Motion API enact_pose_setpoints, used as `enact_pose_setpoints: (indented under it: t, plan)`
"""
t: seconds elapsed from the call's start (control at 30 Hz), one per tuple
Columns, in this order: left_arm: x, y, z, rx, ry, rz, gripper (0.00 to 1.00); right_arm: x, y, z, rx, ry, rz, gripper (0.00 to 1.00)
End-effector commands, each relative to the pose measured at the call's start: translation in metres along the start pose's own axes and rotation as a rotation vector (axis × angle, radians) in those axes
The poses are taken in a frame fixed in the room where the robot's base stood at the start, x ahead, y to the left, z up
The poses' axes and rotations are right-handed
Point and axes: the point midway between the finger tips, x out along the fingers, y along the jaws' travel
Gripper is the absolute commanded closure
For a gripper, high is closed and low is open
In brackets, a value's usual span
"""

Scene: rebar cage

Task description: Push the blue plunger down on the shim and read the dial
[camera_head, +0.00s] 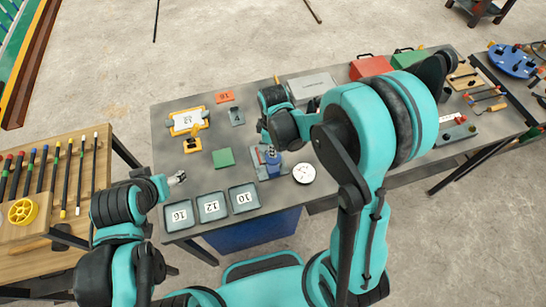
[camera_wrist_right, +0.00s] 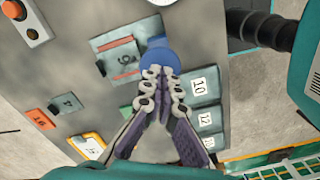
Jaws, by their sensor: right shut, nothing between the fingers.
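The blue plunger (camera_head: 272,156) stands on a small grey plate (camera_head: 262,171) near the table's front edge. The round white dial (camera_head: 303,173) is just right of it; its reading is too small to make out. In the right wrist view, my right gripper (camera_wrist_right: 158,78) is shut and empty, its tips over or against the blue plunger (camera_wrist_right: 163,57). I cannot tell whether they touch. A shim under the plunger cannot be made out.
Trays marked 16 (camera_head: 179,216), 12 (camera_head: 212,207) and 10 (camera_head: 244,198) line the front edge. A green block (camera_head: 223,158) lies left of the plunger. A red box (camera_head: 371,67) stands at the back. A wooden rack of rods (camera_head: 60,180) is at left.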

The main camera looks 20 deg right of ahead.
Motion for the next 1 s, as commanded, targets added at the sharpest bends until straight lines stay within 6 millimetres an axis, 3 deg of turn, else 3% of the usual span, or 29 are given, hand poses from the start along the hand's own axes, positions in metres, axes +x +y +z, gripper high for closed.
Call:
enact_pose_setpoints:
  t: [1.0]
  plan:
    - [0.016,0.0,0.011,0.0,0.0,0.0,0.32,0.021,0.0,0.0,0.0,0.0,0.0,1.0]
